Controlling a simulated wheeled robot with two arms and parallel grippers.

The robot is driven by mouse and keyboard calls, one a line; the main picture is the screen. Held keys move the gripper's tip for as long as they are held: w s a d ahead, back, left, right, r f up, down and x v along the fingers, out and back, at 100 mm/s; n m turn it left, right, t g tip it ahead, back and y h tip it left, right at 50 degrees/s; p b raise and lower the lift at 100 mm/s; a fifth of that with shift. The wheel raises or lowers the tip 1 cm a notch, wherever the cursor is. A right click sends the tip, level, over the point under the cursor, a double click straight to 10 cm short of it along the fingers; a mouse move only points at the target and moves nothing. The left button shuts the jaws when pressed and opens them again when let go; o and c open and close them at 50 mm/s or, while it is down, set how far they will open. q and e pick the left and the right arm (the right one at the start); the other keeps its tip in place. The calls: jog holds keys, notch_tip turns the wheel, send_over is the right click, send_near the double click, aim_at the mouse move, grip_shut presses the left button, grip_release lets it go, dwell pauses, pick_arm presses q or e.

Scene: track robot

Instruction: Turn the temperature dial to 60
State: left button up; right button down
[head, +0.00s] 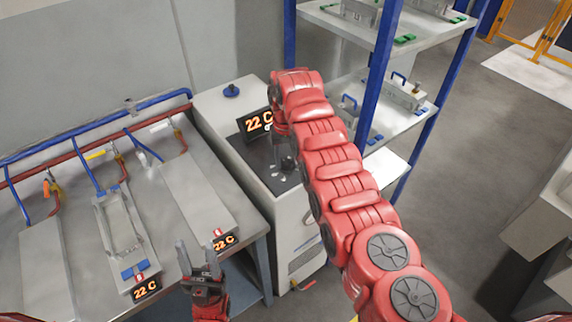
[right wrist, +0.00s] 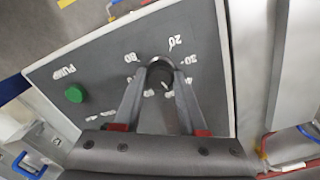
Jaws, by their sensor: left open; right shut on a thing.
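The temperature dial (right wrist: 160,72) is a small dark round knob on a dark grey panel (right wrist: 105,60) with white numbers around it, including 20, 30 and 60. My right gripper (right wrist: 160,75) is shut on the dial, one finger on each side. The dial's pointer mark cannot be made out. In the head view, the panel lies on top of a white cabinet (head: 299,232), and my red right arm partly hides it. A display (head: 256,123) behind the panel reads 22 C. My left gripper (head: 198,257) is open and empty near the bench's front edge.
A green button (right wrist: 74,93) marked PUMP sits on the same panel. The grey bench (head: 85,205) at left carries metal plates with 22 C displays and red and blue hoses. A blue-post shelf (head: 379,60) stands behind my right arm.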

jog(key=m+b, duration=0.1)
jog(key=m, duration=0.1)
jog(key=m+b, duration=0.1)
jog(key=b, duration=0.1)
jog(key=shift+f+m, duration=0.2)
jog(key=shift+m, duration=0.2)
jog(key=m+b, duration=0.2)
jog(key=shift+m, duration=0.3)
jog(key=m+b, duration=0.1)
jog(key=m, duration=0.1)
jog(key=shift+r+m, duration=0.15)
jog(key=shift+m, duration=0.15)
jog(key=shift+d+m, duration=0.1)
jog(key=shift+m, duration=1.7)
jog(key=shift+r, duration=0.1)
jog(key=shift+c, duration=2.3)
grip_release()
